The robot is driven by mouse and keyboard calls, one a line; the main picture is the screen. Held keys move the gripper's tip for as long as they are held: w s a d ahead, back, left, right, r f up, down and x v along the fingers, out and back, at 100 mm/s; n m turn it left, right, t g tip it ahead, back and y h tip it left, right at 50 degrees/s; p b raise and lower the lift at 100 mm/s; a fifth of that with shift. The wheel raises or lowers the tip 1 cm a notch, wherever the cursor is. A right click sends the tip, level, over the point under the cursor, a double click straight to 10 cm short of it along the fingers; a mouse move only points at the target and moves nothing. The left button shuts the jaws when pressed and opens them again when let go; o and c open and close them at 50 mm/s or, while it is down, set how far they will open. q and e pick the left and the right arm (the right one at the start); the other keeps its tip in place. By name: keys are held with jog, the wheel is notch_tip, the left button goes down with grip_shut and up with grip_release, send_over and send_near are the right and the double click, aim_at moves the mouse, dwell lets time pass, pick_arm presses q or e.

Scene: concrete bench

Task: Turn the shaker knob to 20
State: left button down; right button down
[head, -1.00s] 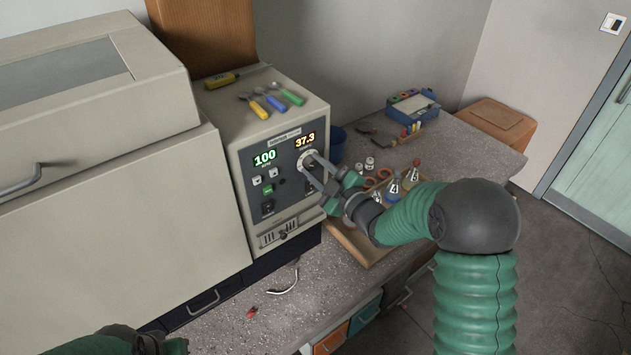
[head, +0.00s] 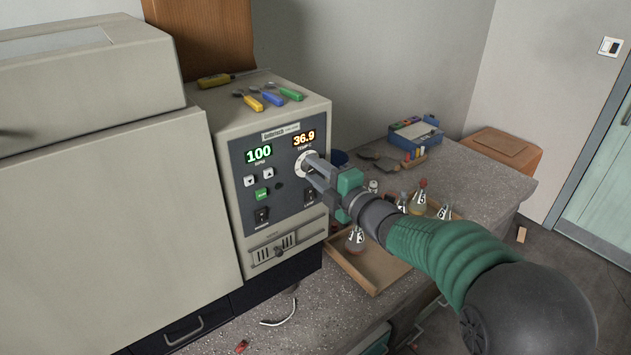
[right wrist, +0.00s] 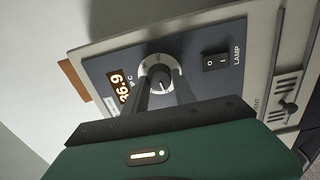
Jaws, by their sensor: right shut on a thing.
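The shaker's control panel (head: 266,195) faces me on the beige cabinet. Its round knob with a pale dial (head: 299,163) sits below the orange TEMP display (head: 304,138), which reads 36.9. The green RPM display (head: 258,153) reads 100. My right gripper (head: 310,166) reaches in from the right and is shut on the knob. In the right wrist view the knob (right wrist: 158,68) shows between the two fingers (right wrist: 163,88), its dial partly hidden and the numbers too small to read. My left gripper is out of view.
A wooden tray (head: 370,277) with several flasks (head: 356,240) stands under my right arm. A LAMP switch (right wrist: 219,60) is close beside the knob. A blue box (head: 415,132) sits at the back of the bench.

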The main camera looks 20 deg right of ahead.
jog(key=shift+f, duration=0.35)
jog(key=c, duration=1.3)
grip_release()
jog(key=shift+o, duration=1.2)
jog(key=shift+r, duration=0.15)
jog(key=shift+s, duration=0.1)
jog(key=b+v, duration=0.1)
jog(key=v, duration=1.5)
jog(key=shift+s+d+b, duration=0.1)
jog(key=shift+s+b, duration=0.2)
jog(key=shift+b, duration=0.1)
